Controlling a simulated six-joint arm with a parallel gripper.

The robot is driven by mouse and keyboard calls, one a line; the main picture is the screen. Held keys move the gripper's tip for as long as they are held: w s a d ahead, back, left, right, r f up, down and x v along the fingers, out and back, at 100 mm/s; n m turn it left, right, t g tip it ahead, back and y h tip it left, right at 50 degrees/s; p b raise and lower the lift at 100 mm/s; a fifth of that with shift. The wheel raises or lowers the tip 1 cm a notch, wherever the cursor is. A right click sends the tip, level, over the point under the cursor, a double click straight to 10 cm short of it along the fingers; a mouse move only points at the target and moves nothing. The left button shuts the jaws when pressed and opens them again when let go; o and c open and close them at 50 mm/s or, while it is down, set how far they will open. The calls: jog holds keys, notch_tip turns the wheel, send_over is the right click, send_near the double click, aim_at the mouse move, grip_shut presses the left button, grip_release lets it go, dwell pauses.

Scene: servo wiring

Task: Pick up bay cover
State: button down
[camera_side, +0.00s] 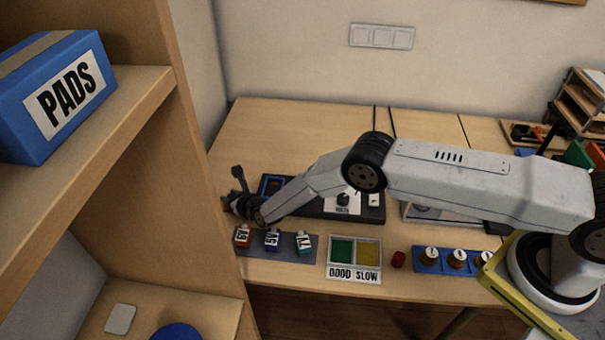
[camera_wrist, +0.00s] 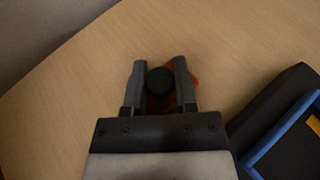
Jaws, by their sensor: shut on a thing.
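The bay cover, an orange-red piece (camera_wrist: 188,78) with a round black knob (camera_wrist: 159,82), shows between and behind the fingers in the wrist view. My gripper (camera_wrist: 159,80) is shut on it by the knob, a finger on each side. In the side view my gripper (camera_side: 236,200) is at the left end of the table, and a bit of red shows beside it. The arm and fingers hide most of the cover there. I cannot tell whether the cover touches the table. A dark unit with a blue-framed bay (camera_side: 272,185) lies just right of my gripper; its corner also shows in the wrist view (camera_wrist: 283,137).
A grey strip (camera_side: 253,246) with red, blue and green labelled blocks lies in front of my gripper. A green and yellow tray (camera_side: 354,273), a red piece (camera_side: 398,259) and a blue rack (camera_side: 443,268) stand to the right. A wooden shelf (camera_side: 150,90) rises at left. The back-left table is clear.

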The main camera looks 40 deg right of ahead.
aim_at(231, 195)
jog(key=shift+r, duration=4.9)
jog(key=shift+d+r, duration=0.1)
jog(key=shift+r, duration=0.05)
